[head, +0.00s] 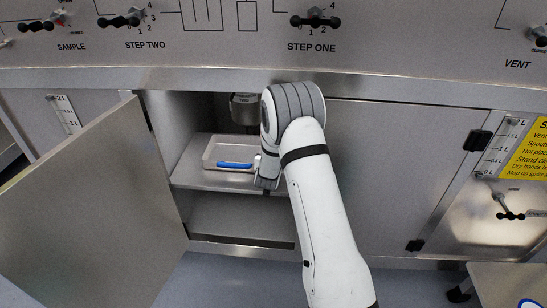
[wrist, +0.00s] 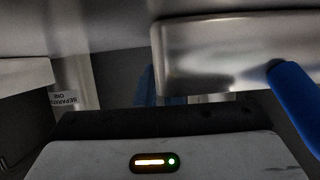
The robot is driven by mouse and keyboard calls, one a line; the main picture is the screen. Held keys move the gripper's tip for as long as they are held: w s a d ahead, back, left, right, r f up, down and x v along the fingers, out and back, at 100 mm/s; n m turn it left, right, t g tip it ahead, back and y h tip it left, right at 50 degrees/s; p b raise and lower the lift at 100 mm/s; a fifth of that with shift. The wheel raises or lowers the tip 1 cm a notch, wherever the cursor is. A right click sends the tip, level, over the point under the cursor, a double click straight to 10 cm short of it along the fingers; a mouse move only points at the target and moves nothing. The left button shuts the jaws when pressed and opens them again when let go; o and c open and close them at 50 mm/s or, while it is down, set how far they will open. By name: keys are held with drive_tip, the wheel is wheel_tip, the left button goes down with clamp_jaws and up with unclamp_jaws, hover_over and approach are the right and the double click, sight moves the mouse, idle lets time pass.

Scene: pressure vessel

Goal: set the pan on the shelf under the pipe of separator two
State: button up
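A shallow pale pan (head: 211,158) with a blue handle (head: 235,165) sits on the upper shelf (head: 188,176) of the open cabinet. A dark metal pipe (head: 245,112) hangs from above, over the back right of the pan; its small label seems to read TWO. My gripper (head: 267,182) reaches into the cabinet at the pan's right side, and my wrist hides its fingers. In the wrist view a shiny metal pan wall (wrist: 205,60) and a blue handle (wrist: 295,100) show close by at the right. I cannot tell whether the fingers touch the handle.
The cabinet door (head: 85,205) stands open at the left. A lower compartment (head: 240,218) below the shelf looks empty. A closed panel (head: 390,170) is right of my arm. In the wrist view an upside-down label (wrist: 64,99) appears to read separator one.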

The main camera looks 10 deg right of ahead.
drive_tip(key=o, duration=0.3)
drive_tip(key=shift+r, duration=0.25)
drive_tip(key=s+a+r+n+g+y+p, duration=0.1)
drive_tip(key=s+a+r+g+y, duration=0.15)
drive_tip(key=s+r, duration=0.65)
drive_tip(key=s+a+r+n+g+y+p, duration=0.1)
drive_tip(key=s+a+r+g+y, duration=0.25)
drive_tip(key=s, duration=0.95)
drive_tip(key=s+d+r+g, duration=0.1)
drive_tip(key=s+r+g, duration=0.1)
drive_tip(key=s, duration=0.5)
drive_tip(key=s+d+r+n+g+h, duration=0.1)
drive_tip(key=s+r, duration=0.2)
drive_tip(key=s, duration=0.5)
drive_tip(key=s+d+r+g+h, duration=0.1)
drive_tip(key=s+r+g, duration=0.1)
drive_tip(key=s, duration=0.5)
drive_tip(key=shift+s+d+r+n+g, duration=0.15)
drive_tip(key=shift+r+n+g, duration=0.2)
drive_tip(key=shift+r, duration=0.2)
